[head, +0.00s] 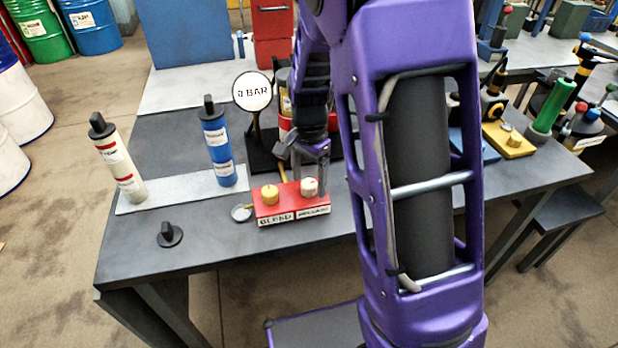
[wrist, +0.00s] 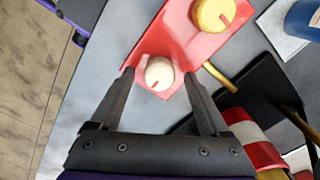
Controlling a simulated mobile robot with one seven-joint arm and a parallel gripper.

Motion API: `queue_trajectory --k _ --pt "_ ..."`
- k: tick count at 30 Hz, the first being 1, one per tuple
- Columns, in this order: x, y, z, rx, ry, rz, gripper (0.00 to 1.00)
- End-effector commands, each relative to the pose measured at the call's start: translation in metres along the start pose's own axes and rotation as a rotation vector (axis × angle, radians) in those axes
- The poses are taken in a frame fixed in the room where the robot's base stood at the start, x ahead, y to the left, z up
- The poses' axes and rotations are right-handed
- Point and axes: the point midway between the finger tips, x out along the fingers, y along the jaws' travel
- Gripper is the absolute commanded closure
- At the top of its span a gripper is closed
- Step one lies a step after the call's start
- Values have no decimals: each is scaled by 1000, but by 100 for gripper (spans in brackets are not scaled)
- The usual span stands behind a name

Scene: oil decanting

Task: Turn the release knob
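A red block (head: 285,211) stands on the dark table with a yellow knob (head: 270,194) above its BLEED label and a white knob (head: 309,187) above its other label, which seems to read RELEASE. In the wrist view the white knob (wrist: 159,73) has a red mark and sits between the fingertips of my gripper (wrist: 159,78). My gripper is open, one finger on each side of the knob, with small gaps visible. In the head view my gripper (head: 311,158) points down just above and behind the white knob.
A round gauge (head: 252,92) reading 0 BAR stands behind the block. A blue cylinder (head: 217,148) and a cream cylinder (head: 120,166) stand on a pale strip to the left. A black knob-like part (head: 169,235) lies near the front edge.

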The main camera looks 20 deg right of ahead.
Motion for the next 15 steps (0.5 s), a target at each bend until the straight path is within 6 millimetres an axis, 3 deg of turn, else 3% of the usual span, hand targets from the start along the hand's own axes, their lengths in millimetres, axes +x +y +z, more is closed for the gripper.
queue_trajectory --k 9,15 --pt "-3 0 0 -2 -1 1 21" --pt "-34 -1 0 -2 2 -3 21"
